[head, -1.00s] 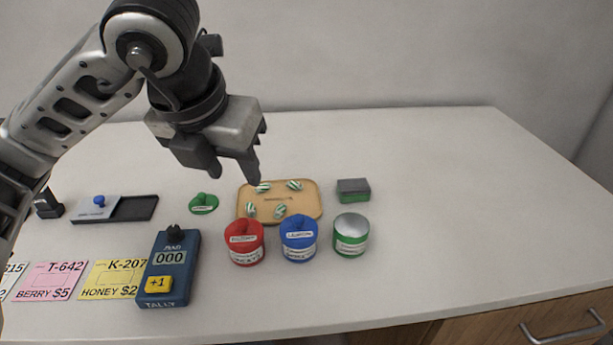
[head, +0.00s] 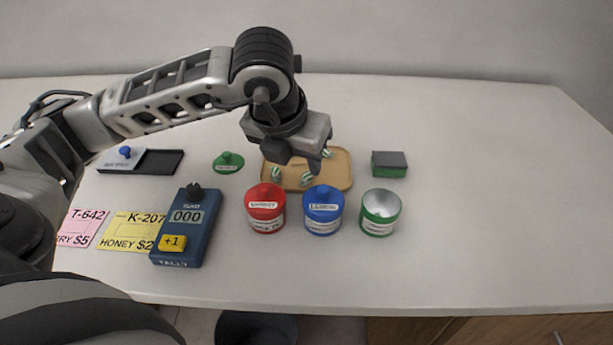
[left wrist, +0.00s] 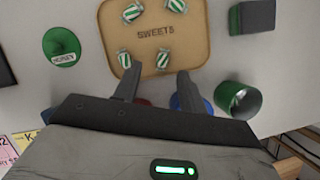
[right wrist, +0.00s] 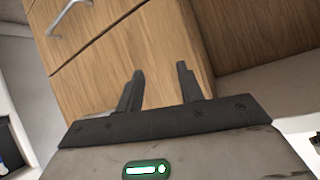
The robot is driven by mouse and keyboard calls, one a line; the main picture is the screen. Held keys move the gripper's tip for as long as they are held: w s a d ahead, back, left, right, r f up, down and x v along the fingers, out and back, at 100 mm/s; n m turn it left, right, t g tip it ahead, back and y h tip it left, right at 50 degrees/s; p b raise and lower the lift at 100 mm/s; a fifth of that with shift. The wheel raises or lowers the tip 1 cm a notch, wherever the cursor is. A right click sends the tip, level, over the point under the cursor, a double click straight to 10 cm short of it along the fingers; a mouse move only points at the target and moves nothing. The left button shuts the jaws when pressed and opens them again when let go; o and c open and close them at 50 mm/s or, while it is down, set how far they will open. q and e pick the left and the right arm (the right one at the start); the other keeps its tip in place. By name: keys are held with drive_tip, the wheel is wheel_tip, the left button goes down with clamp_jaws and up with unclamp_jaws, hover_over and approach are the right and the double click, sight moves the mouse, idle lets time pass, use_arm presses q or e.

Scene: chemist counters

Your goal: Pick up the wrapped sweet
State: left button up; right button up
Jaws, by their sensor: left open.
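Several green-and-white striped wrapped sweets lie on a tan tray (head: 343,171) marked SWEETS. In the left wrist view, one sweet (left wrist: 163,59) lies just ahead of the fingertips and another sweet (left wrist: 125,59) is to its left. Two more, including one sweet (left wrist: 177,6), lie at the tray's far side. In the head view a sweet (head: 277,174) shows near the tray's left side. My left gripper (head: 300,160) is open and empty above the tray and hides part of it. My right gripper (right wrist: 158,75) is open and empty, facing wooden drawers.
A red jar (head: 266,213), a blue jar (head: 323,215) and an open green jar (head: 380,213) stand in front of the tray. A green lid (head: 228,163) lies left, a green-grey block (head: 389,165) right. A tally counter (head: 185,228) stands front left. The counter's right side is clear.

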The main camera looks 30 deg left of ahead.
sight(306, 176)
use_arm(q)
drive_tip(key=shift+d+x, duration=0.1)
drive_tip(key=shift+x, duration=0.9)
drive_tip(key=shift+d+x, duration=0.15)
drive_tip(key=shift+x, duration=0.85)
drive_tip(key=shift+s, duration=0.1)
clamp_jaws()
